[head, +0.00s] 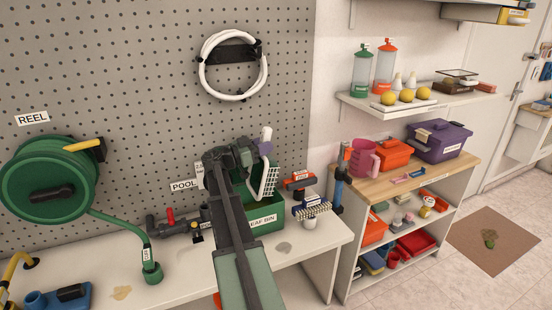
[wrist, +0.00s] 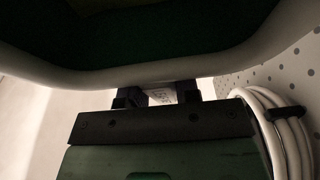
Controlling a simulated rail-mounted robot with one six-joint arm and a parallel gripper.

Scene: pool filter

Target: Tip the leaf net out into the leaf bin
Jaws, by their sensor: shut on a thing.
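The leaf net (head: 267,182), a white-rimmed basket with a lattice side, is steeply tilted over the leaf bin in the head view. The leaf bin (head: 264,219) is a green open box labelled LEAF BIN on the bench; my arm hides its left part. My gripper (head: 259,154) is above the bin, at the net's upper end. In the wrist view my gripper (wrist: 159,96) is shut on the net's edge, just under the wide pale rim (wrist: 155,77). Dark green shows beyond the rim. I cannot tell whether leaves are still in the net.
A pegboard with a coiled white hose (head: 232,64) stands close behind. A valve pipe with a red handle (head: 171,216) is left of the bin. Brushes (head: 311,210) and a blue-black tool (head: 339,188) stand close on its right. A green reel (head: 48,193) is far left.

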